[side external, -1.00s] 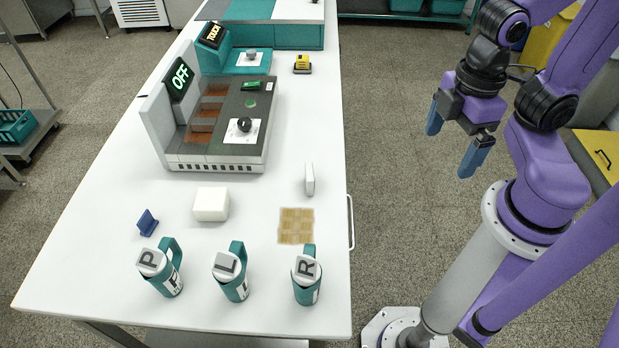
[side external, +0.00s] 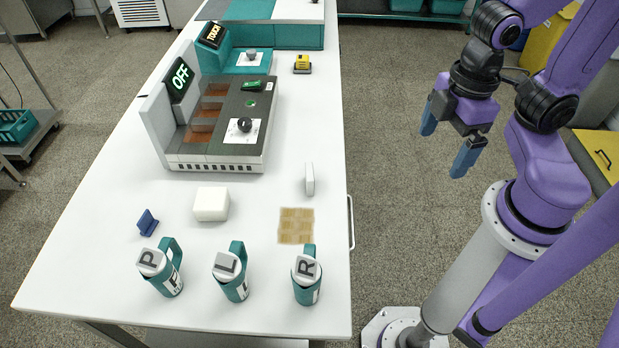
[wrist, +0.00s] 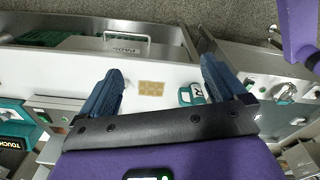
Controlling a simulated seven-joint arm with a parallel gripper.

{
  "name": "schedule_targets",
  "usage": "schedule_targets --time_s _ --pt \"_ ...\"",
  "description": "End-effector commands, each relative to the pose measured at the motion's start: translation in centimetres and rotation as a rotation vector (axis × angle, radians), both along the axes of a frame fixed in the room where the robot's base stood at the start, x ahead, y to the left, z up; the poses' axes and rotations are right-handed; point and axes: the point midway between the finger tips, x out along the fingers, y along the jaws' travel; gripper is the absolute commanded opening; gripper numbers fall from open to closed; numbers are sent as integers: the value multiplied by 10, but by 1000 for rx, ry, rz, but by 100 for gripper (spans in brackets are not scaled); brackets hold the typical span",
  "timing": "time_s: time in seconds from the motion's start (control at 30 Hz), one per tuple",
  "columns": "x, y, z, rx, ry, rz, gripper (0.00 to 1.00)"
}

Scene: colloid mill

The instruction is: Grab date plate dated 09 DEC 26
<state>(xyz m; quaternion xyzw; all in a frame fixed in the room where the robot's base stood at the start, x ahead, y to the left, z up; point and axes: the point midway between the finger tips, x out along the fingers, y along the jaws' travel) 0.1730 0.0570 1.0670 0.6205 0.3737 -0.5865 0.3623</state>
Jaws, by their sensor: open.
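No date reading 09 DEC 26 is legible in either view, and I cannot tell which thing is the date plate. A thin white upright piece (side external: 309,179) stands near the table's right edge, its face turned away from the side camera. My gripper (side external: 446,145) is open and empty, held beyond the table's right edge, apart from everything on it. In the wrist view my gripper (wrist: 162,72) has its blue fingers spread, with a tan gridded mat (wrist: 151,88) showing between them farther off.
The tan mat (side external: 297,226) lies bare behind teal mugs marked P (side external: 165,277), L (side external: 233,280) and R (side external: 306,280). A white block (side external: 211,204), blue stand (side external: 148,222), yellow item (side external: 302,63) and machine with OFF display (side external: 180,78) are also on the white table (side external: 90,260).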

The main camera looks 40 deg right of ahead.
Motion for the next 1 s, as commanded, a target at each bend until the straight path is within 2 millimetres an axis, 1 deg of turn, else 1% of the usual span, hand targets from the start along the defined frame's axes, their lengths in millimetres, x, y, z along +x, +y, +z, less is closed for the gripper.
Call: schedule_targets --time_s 0.07,0.27,0.3,0.4,0.5,0.6,0.7,0.9,1.0 --pt "15 4 -10 9 -29 -8 98" --pt "74 15 -50 73 -147 3 98" --pt "85 16 -59 89 -169 9 98" --pt "110 16 -80 132 -218 32 98" --pt "130 14 -101 184 -259 54 98" --pt "145 11 -121 246 -292 75 98" --pt "155 7 -141 318 -320 89 98" --pt "162 -3 -171 494 -375 82 98" --pt "161 -8 -181 595 -409 54 98"
